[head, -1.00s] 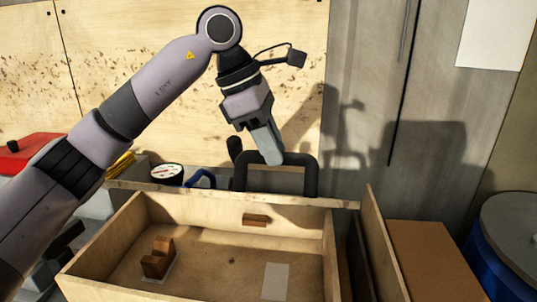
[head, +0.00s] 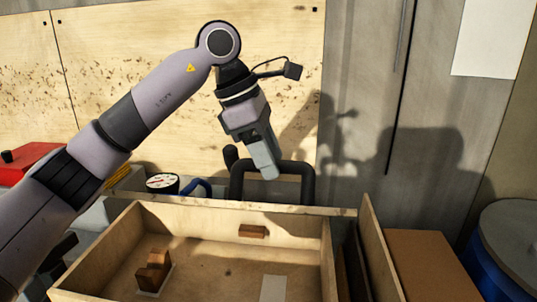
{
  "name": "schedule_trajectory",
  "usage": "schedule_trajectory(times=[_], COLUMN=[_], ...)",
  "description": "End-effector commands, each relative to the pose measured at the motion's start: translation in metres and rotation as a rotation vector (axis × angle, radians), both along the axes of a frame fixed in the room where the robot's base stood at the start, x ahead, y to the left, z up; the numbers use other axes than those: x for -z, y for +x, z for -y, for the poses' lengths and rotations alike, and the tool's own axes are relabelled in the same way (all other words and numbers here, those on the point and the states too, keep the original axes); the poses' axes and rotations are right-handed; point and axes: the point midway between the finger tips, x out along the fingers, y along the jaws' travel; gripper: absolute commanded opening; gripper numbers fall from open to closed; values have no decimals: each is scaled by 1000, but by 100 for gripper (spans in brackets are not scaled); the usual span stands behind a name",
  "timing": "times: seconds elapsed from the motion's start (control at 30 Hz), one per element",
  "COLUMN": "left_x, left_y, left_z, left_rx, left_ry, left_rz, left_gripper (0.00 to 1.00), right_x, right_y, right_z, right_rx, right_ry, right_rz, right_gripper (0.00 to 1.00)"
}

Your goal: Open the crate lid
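The pale wooden crate (head: 92,275) stands open at the top in the lower middle, its inside in view. A long wooden strip (head: 200,205) runs along its back edge and reaches past both sides. It looks like the lid standing up, seen nearly edge-on, but I cannot be sure. My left gripper (head: 268,175) points down behind the crate, above the strip, in front of a black hoop-shaped tube. I see no object clearly between its fingers. They are side-on, so their gap is hidden. My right gripper is out of view.
Inside the crate are a notched brown block (head: 155,270), a small brown block (head: 253,231) and a pale card (head: 274,288). The black tube (head: 308,182) and a round gauge (head: 162,183) are behind it. A thin upright panel (head: 380,245) and brown box (head: 430,262) stand right.

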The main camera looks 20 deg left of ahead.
Motion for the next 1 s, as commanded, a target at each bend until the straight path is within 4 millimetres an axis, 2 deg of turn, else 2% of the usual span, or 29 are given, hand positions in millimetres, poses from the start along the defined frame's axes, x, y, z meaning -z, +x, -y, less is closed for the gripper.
schedule_trajectory(times=[0.17,0.5,0.63,0.87,0.97,1.0], left_x=[-12,-59,-66,-67,-66,-66], left_y=[-2,-11,-13,-13,-13,-13], left_z=[-4,-21,-24,-24,-24,-24], left_rx=[0,-1,0,1,1,1], left_ry=[0,0,1,0,0,0], left_rz=[3,2,2,1,1,1], left_gripper=[51,51,51,51,21,8], right_x=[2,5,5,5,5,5], right_y=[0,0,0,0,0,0], right_z=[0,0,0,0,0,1], right_rx=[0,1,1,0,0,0], right_ry=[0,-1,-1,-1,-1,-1], right_rz=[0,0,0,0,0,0], right_gripper=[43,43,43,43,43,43])
